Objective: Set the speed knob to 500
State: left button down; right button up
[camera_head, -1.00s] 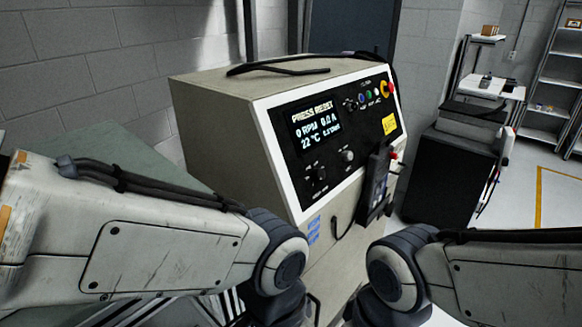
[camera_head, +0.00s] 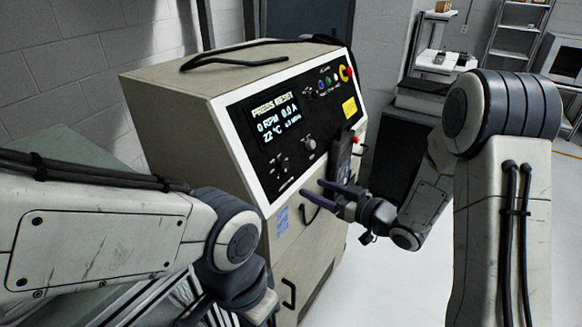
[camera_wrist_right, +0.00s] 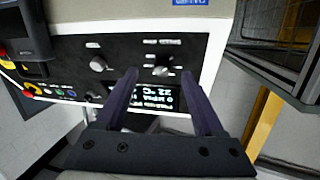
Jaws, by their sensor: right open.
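A machine cabinet (camera_head: 190,120) has a tilted black control panel. Its lit display (camera_head: 277,118) reads PRESS RESET, 0 RPM, 0.0 A and 22 °C. Below the display are a left knob (camera_head: 283,167) and a right knob (camera_head: 310,143); their labels are too small to tell which is the speed knob. My right gripper (camera_head: 313,188) is open and empty, in front of the panel's lower edge. In the right wrist view the panel appears upside down; one knob (camera_wrist_right: 160,70) shows between the open fingertips (camera_wrist_right: 159,74), and another knob (camera_wrist_right: 97,64) lies left. My left gripper is out of view.
Coloured buttons and a red-and-yellow emergency stop (camera_head: 346,73) are at the panel's upper right. A dark handheld unit (camera_head: 340,160) hangs on the front, close to my right gripper. A black cable (camera_head: 235,62) lies on top. My left forearm fills the lower left.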

aim_at(286, 169)
jog(key=shift+y, duration=0.9)
jog(key=p+x, duration=0.1)
jog(key=x, duration=0.1)
jog(key=r+p+x, duration=0.1)
jog(key=p+x, duration=0.1)
jog(key=x, duration=0.1)
jog(key=p+x, duration=0.1)
jog(key=x, duration=0.2)
jog(key=shift+w+r, duration=0.15)
jog(key=shift+r, duration=0.2)
jog(key=shift+w+a+f+p, duration=0.1)
jog(key=shift+w+a+p, duration=0.25)
jog(key=shift+c, duration=0.2)
grip_shut()
jog(key=shift+t, duration=0.3)
